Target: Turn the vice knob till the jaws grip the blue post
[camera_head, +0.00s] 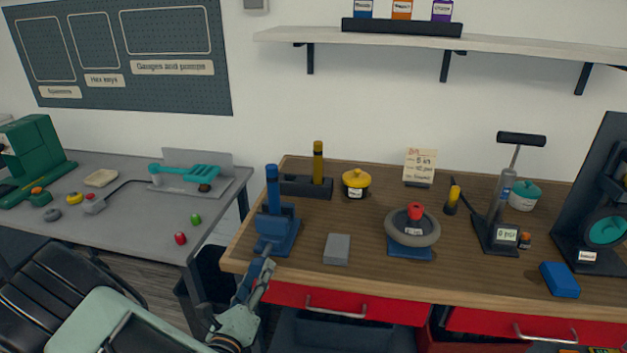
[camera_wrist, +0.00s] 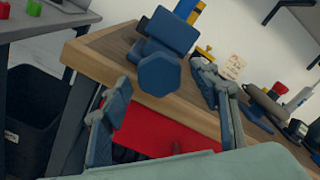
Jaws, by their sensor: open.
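The blue vice (camera_head: 277,236) stands at the front left corner of the wooden bench. The blue post (camera_head: 273,187) rises upright from it; whether the jaws touch it I cannot tell. In the wrist view the vice's six-sided blue knob (camera_wrist: 159,75) faces me, with the vice body (camera_wrist: 172,32) behind it. My gripper (camera_head: 263,270) is just in front of the vice, at the bench's front edge. In the wrist view my gripper (camera_wrist: 161,78) is open, with one finger on each side of the knob and a visible gap on both sides.
A grey block (camera_head: 337,249) lies right of the vice. A dark holder with a yellow post (camera_head: 318,162) stands behind it. The wooden bench (camera_head: 330,215) has red drawers (camera_head: 350,305) below its front edge. A grey table (camera_head: 130,220) is to the left, across a gap.

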